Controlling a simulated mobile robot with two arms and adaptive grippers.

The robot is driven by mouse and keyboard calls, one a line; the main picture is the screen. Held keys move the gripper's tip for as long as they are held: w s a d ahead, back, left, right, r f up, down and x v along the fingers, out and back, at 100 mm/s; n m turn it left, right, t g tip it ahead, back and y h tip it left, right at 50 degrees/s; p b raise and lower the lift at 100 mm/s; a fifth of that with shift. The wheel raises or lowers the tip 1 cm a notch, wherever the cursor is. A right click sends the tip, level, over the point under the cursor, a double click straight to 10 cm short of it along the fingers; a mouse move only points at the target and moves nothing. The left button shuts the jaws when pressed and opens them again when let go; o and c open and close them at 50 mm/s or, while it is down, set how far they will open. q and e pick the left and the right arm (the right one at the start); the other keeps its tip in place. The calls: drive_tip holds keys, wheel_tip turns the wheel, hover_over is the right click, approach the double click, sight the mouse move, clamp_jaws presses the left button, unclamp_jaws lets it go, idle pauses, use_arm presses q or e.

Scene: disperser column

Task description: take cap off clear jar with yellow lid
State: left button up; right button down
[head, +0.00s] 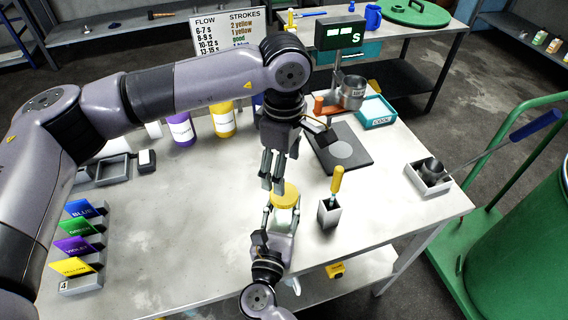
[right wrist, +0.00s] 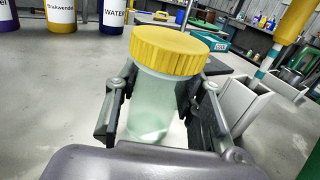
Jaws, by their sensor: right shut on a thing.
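The clear jar (right wrist: 155,105) stands upright in the right wrist view with its ribbed yellow lid (right wrist: 170,50) on top. My right gripper (head: 283,217) comes from below and is shut around the jar's body, one finger on each side, below the lid. My left gripper (head: 273,186) points down close above and behind the lid in the head view. Its fingers look near each other, but their opening is unclear. Whether the jar's bottom touches the table is hidden.
A grey holder (head: 329,214) with a yellow-handled tool (head: 337,180) stands just right of the jar. Coloured card stands (head: 80,240) are left. The table between is clear.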

sight(284, 206)
use_arm(q)
drive_tip(key=m, duration=1.1)
drive_tip(key=shift+m, duration=0.4)
drive_tip(key=m, duration=0.5)
drive_tip(key=shift+m, duration=0.3)
drive_tip(key=m, duration=0.5)
drive_tip(key=shift+f, duration=4)
drive_tip(key=shift+c, duration=0.3)
